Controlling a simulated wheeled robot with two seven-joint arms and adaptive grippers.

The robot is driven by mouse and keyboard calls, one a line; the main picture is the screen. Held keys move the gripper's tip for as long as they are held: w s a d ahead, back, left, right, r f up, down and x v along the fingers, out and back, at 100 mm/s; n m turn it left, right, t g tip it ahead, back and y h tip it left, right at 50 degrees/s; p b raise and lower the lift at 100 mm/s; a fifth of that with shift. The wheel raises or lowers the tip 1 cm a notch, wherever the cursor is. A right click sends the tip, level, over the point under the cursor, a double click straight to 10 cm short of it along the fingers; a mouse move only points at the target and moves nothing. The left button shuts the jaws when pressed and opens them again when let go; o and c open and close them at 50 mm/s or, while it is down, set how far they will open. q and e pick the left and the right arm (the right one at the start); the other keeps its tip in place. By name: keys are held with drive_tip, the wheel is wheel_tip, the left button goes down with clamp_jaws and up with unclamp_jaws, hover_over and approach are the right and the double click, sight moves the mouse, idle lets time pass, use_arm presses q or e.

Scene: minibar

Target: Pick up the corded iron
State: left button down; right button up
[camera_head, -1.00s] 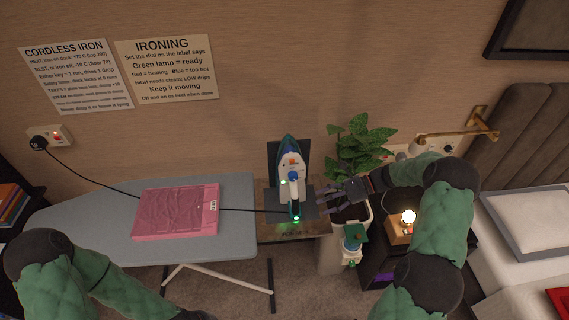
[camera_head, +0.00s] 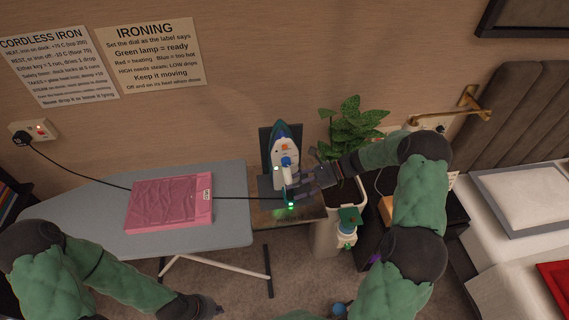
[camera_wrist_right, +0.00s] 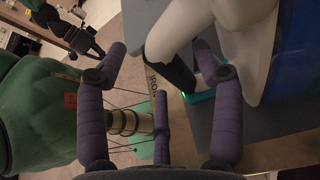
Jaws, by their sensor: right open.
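The white and blue iron (camera_head: 283,150) stands upright, tip up, on a dark stand (camera_head: 267,184) in the head view. A green light glows at its lower end. A black cord (camera_head: 85,172) runs from the wall socket past the pink cloth towards the stand; its join with the iron is unclear. My right gripper (camera_head: 304,183) is open beside the iron's right side. In the right wrist view, the white iron (camera_wrist_right: 245,40) is close beyond the spread fingers (camera_wrist_right: 158,58); contact is unclear. My left gripper (camera_head: 212,309) is low in the head view, far from the iron; its jaws are unclear.
A pink folded cloth (camera_head: 170,201) lies on the grey ironing board (camera_head: 228,225). A potted plant (camera_head: 352,130) stands right of the iron, close to my right arm. A bin (camera_head: 327,238) stands below it. A bed (camera_head: 520,205) is at the right.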

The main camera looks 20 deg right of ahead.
drive_tip(key=x, duration=0.2)
drive_tip(key=shift+w+a+f, duration=0.1)
drive_tip(key=shift+a+f, duration=0.05)
drive_tip(key=shift+a, duration=0.15)
clamp_jaws()
drive_tip(key=shift+w+d, duration=0.1)
